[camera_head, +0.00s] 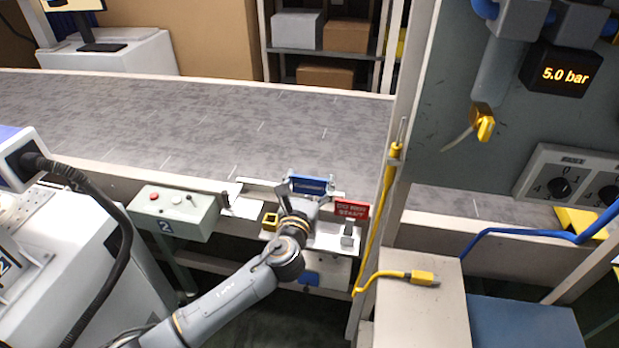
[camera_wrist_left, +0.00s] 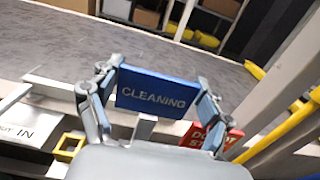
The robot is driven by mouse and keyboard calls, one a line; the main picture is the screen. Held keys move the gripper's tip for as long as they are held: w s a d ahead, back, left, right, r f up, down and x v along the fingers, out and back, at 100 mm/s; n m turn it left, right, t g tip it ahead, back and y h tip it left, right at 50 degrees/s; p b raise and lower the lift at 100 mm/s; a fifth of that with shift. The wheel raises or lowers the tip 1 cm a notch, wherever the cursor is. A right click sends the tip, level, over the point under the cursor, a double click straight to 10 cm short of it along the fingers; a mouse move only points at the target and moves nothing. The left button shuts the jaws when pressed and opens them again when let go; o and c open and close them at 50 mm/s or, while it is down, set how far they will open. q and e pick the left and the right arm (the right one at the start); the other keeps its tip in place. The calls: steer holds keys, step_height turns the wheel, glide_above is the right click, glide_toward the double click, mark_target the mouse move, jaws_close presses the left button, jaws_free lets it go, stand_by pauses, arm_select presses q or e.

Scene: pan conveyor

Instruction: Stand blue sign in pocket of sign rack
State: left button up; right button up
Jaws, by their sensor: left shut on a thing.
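The blue sign (camera_head: 312,185), lettered CLEANING in the left wrist view (camera_wrist_left: 155,91), is held upright between the fingers of my left gripper (camera_wrist_left: 160,86). The fingers grip it at its two side edges. In the head view the left gripper (camera_head: 305,194) is over the pale sign rack (camera_head: 325,238) at the conveyor's near edge. A red DO NOT START sign (camera_head: 351,209) stands at the rack's right end. My gripper partly covers the rack, and I cannot tell whether the blue sign's lower edge touches a pocket. My right gripper is out of view.
A yellow square frame (camera_head: 269,221) is left of the gripper. A control box (camera_head: 174,213) marked 2 is farther left. The grey conveyor belt (camera_head: 200,125) behind is empty.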

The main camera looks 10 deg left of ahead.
mark_target(310, 198)
arm_select(q)
steer(key=shift+f, duration=0.6)
steer(key=shift+p, duration=0.45)
stand_by(1.4)
steer(key=shift+f+b, duration=1.8)
steer(key=shift+f, duration=0.55)
steer(key=o, duration=1.5)
steer(key=shift+r, duration=0.1)
steer(key=shift+s, duration=0.1)
steer(key=s, duration=1.2)
